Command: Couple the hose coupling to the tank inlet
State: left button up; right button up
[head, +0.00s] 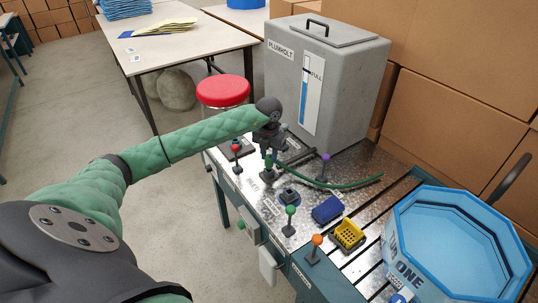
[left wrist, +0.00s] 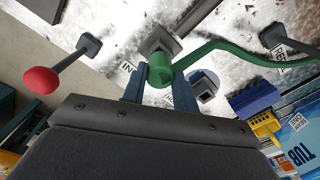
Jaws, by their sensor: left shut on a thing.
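My left gripper (head: 268,155) points down over the metal worktop and is shut on the green hose coupling (left wrist: 160,68). The coupling is upright between the two blue-grey fingers in the left wrist view. Directly beyond it is a grey square fitting (left wrist: 160,42) with a label starting "IN" beside it, which looks like the inlet; it also shows below the gripper in the head view (head: 268,175). I cannot tell whether coupling and fitting touch. The green hose (head: 340,186) runs right from the coupling across the worktop. The grey tank (head: 340,85) stands behind. My right gripper is out of view.
Levers with red (head: 236,148), purple (head: 326,157), green (head: 291,210) and orange (head: 317,240) knobs stand around. A dark holder (head: 289,195), blue block (head: 327,210), yellow basket (head: 348,235) and blue tub (head: 455,240) lie to the front right. A red stool (head: 222,91) stands behind.

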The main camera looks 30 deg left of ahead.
aim_at(269, 156)
pick_arm(q)
jog(key=shift+f+b, duration=0.9)
jog(key=shift+f, duration=0.25)
jog(key=o, duration=1.2)
jog(key=shift+c, duration=0.2)
jog(key=shift+r, duration=0.1)
jog(key=shift+r, duration=0.3)
notch_tip(269, 156, up, 6)
jog(key=b, duration=0.2)
jog(key=shift+b, duration=0.3)
jog(key=shift+r, duration=0.5)
